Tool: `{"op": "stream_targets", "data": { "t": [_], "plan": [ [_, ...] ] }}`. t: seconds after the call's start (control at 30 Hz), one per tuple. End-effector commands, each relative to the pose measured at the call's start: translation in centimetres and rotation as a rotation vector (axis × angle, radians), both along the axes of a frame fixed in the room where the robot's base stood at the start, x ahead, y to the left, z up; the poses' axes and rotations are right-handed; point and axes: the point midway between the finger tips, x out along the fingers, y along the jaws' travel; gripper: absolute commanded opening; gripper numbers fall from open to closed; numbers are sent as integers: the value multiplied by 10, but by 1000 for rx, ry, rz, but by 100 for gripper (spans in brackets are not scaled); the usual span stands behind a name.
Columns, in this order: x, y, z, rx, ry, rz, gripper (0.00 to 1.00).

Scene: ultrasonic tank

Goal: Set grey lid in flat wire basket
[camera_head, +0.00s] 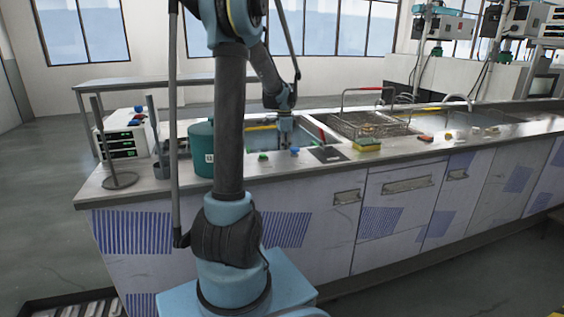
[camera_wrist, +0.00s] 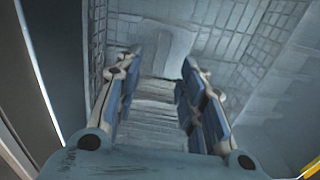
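My gripper (camera_head: 285,137) points down into the left sink tank in the head view. In the wrist view its two fingers (camera_wrist: 156,95) stand apart, with no clearly held thing between them. Below them are grey mesh-like walls (camera_wrist: 215,25) and a blurred grey floor; I cannot tell whether this is a basket or the tank lining. A wire basket with a red handle (camera_head: 372,125) sits over the tank to the right. A flat dark grey square (camera_head: 327,154) lies on the counter's front edge; I cannot tell whether it is the lid. No other grey lid is clearly seen.
A green canister (camera_head: 202,150) stands left of the tank, partly behind my arm. A yellow-green sponge (camera_head: 366,145) and small coloured items lie along the front edge. A stand with a round base (camera_head: 120,180) and an instrument box (camera_head: 127,140) are at the left end.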

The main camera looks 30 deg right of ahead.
Motion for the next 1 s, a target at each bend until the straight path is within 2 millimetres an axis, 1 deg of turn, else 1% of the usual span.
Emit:
{"op": "stream_targets", "data": {
  "t": [0.03,0.1,0.3,0.47,1.0],
  "plan": [
    [0,0,9,0,0,0,37],
    [0,0,19,0,0,0,37],
    [0,0,38,0,0,0,37],
    [0,0,42,0,0,0,37],
    [0,1,42,0,-1,2,37]
  ]
}}
